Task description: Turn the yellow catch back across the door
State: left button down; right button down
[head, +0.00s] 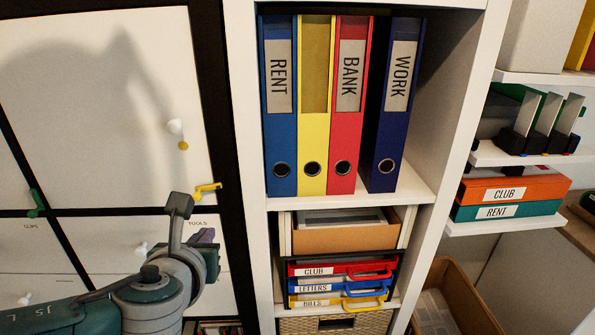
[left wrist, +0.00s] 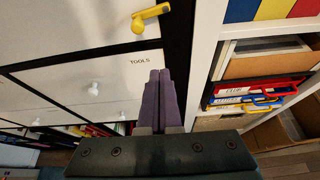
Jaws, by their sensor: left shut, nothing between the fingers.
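The yellow catch (head: 207,190) is near the lower right corner of the large white door (head: 80,120). Its lever points right and slightly up, toward the black frame; it also shows at the top of the left wrist view (left wrist: 150,17). My left gripper (head: 203,236) has purple fingers and is below the catch, in front of the TOOLS front. It is shut and empty. In the left wrist view its closed fingertips (left wrist: 160,75) are below the catch and apart from it. My wrist hides part of the fingers in the head view. My right gripper is not in view.
A green catch (head: 36,203) is at the lower left. White knobs stick out from the door (head: 175,127) and the lower fronts (head: 143,249). A white shelf (head: 430,196) with binders (head: 281,150) stands to the right, with trays (head: 340,268) below.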

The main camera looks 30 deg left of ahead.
pick_arm(q)
jog(key=v, duration=0.7)
jog(key=shift+a+r+p, duration=0.25)
jog(key=shift+r+p, duration=0.05)
jog(key=shift+p, duration=0.1)
